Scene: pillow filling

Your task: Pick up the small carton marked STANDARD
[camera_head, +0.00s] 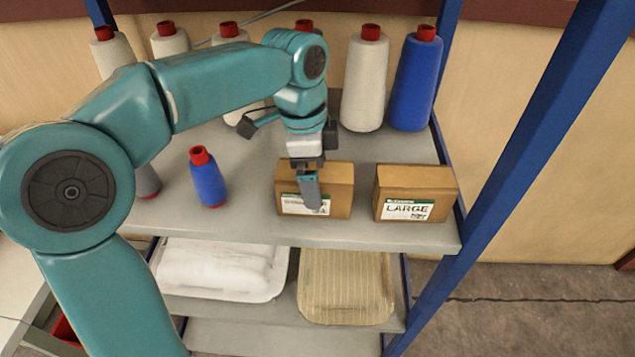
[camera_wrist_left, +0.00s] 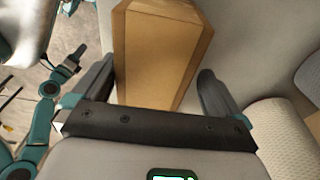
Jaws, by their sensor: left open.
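A small brown carton (camera_head: 340,190) stands on the shelf top with a white label on its front. My left gripper's finger covers part of that label, so its word is not clearly readable. My left gripper (camera_head: 310,180) is open over this carton, one finger in front of it. In the left wrist view the carton (camera_wrist_left: 160,45) lies between the two spread fingers of the gripper (camera_wrist_left: 157,68), with a gap at the right finger. A similar carton marked LARGE (camera_head: 415,185) stands to the right. My right gripper (camera_wrist_left: 75,58) shows small at the left wrist view's edge; its jaw state is unclear.
White thread cones (camera_head: 365,85) and a blue cone (camera_head: 414,85) line the back. A small blue spool (camera_head: 207,180) stands left of the cartons. Blue rack posts (camera_head: 500,165) rise at the right. Trays (camera_head: 345,285) sit on the shelf below.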

